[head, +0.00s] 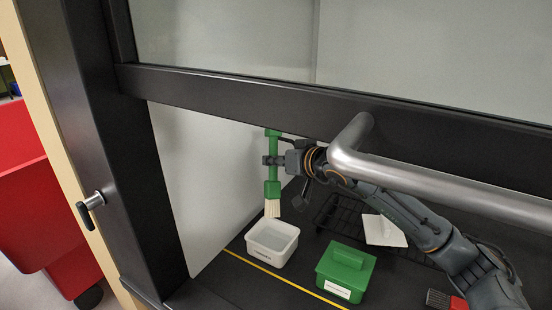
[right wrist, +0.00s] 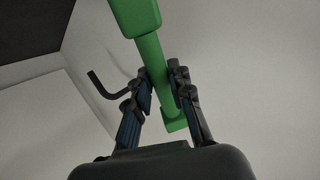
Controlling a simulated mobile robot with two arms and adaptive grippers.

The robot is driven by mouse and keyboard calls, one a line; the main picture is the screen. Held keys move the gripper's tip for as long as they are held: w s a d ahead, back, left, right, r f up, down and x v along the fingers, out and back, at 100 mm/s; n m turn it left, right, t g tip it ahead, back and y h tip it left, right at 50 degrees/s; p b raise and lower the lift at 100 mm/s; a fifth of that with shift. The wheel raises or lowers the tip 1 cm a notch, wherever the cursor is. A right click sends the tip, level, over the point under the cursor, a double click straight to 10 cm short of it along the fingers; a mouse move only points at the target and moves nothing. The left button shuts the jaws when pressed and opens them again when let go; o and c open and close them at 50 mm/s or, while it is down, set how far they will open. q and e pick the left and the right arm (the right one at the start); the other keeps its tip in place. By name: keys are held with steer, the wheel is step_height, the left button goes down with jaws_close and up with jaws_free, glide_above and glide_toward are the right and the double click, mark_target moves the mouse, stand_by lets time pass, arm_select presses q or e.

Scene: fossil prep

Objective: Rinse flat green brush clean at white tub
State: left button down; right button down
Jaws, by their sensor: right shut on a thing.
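The flat green brush (head: 272,187) hangs upright with its pale bristles down, above the white tub and apart from it. My right gripper (head: 270,160) is shut on its green handle. In the right wrist view, the two fingers of my right gripper (right wrist: 160,95) close around the green brush handle (right wrist: 152,58). The white tub (head: 272,255) stands on the dark floor of the cabinet, with clear-looking liquid inside and a small label on its front. My left gripper is in neither view.
A green lidded box (head: 345,278) with a label stands right of the tub. Behind are a dark wire rack (head: 330,215) and a white square piece (head: 384,230). A red-handled brush (head: 458,302) lies at lower right. The cabinet's dark frame and metal handle (head: 440,190) cross the front.

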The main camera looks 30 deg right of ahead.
steer(key=shift+w+d+f, duration=0.2)
steer(key=shift+w+f, duration=0.15)
steer(key=shift+f, duration=0.25)
steer(key=w+f, duration=0.1)
steer(key=w+d+f+b, duration=0.1)
steer(key=f, duration=0.1)
steer(key=shift+w+d+f, duration=0.1)
steer(key=shift+d+f, duration=0.05)
steer(key=b, duration=0.1)
steer(key=f+b, duration=0.1)
steer(key=s+f+b, duration=0.1)
steer(key=shift+a+f, duration=0.25)
steer(key=shift+a, duration=0.05)
steer(key=f+b, duration=0.1)
steer(key=s+f+b, duration=0.1)
steer(key=a+f+b, duration=0.1)
steer(key=b, duration=0.1)
steer(key=shift+s+f, duration=0.15)
steer(key=shift+s, duration=0.25)
steer(key=shift+b, duration=0.4)
steer(key=shift+s, duration=0.1)
